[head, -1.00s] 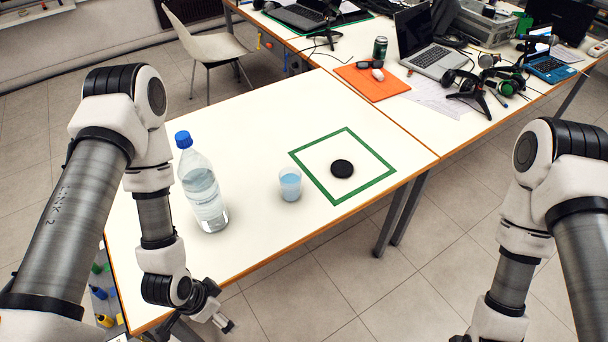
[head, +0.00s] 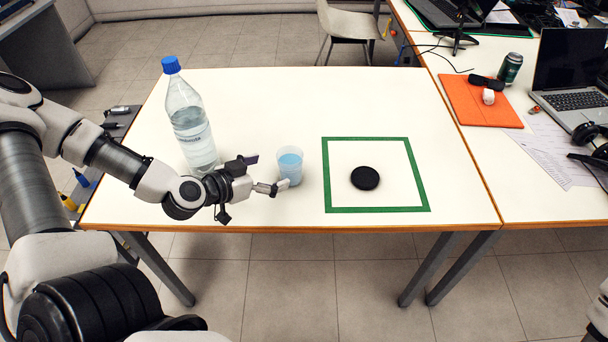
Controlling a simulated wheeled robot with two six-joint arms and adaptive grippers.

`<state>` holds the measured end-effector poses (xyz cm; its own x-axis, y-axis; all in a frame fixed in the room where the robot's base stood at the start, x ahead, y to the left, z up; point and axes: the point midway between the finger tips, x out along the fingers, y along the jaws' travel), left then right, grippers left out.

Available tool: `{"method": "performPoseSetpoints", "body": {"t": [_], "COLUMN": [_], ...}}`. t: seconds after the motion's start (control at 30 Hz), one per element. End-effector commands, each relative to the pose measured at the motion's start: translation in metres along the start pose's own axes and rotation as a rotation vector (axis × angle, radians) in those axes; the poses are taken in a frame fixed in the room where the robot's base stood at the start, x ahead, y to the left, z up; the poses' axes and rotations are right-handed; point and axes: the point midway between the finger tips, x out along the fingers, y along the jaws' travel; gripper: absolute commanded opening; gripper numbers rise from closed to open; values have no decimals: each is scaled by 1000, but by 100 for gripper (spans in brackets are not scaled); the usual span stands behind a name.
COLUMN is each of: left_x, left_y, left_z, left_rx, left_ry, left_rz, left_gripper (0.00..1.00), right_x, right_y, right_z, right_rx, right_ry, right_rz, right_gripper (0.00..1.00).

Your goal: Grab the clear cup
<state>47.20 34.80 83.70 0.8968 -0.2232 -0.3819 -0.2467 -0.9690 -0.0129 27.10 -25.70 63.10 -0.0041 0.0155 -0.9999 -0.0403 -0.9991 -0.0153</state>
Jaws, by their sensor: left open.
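The clear cup (head: 290,167), holding pale blue liquid, stands upright on the white table left of the green square. My left gripper (head: 266,174) is open, just left of the cup and pointing at it. Its nearer finger overlaps the cup's lower edge in the picture; I cannot tell whether they touch. The farther finger is up and to the left of the cup. The cup is not held. My right gripper is out of view; only a bit of my right arm shows at the right edge.
A water bottle (head: 190,125) with a blue cap stands behind my left gripper. A black disc (head: 365,178) lies inside the green tape square (head: 378,209). An orange mat (head: 470,108), a can (head: 510,68) and a laptop (head: 570,75) are on the right table. The table's back middle is clear.

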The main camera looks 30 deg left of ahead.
Motion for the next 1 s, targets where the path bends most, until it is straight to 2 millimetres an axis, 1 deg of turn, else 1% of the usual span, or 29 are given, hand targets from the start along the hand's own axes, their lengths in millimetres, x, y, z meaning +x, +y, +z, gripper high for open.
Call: {"method": "performPoseSetpoints", "body": {"t": [0.03, 0.1, 0.3, 0.47, 0.57, 0.7, 0.83, 1.0], "left_x": [3, 6, 26, 34, 46, 66, 79, 81], "left_y": [-3, -4, -4, -4, -4, -4, -4, -4], "left_z": [1, -3, -2, -6, -6, -10, -12, -15], "left_rx": [-14, -11, -4, -6, -2, -1, -6, -11], "left_ry": [23, 37, 35, 36, 36, 35, 35, 37], "left_rz": [-10, -12, -10, -10, -9, -10, -11, -11], "left_gripper": [99, 99, 99, 99, 99, 99, 99, 99], "right_x": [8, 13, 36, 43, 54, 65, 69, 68], "right_y": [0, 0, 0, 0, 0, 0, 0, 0], "right_z": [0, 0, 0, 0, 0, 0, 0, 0], "right_rx": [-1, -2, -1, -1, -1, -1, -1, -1], "right_ry": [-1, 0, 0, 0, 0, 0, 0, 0], "right_rz": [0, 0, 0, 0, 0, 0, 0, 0], "right_gripper": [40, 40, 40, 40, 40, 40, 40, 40]}}
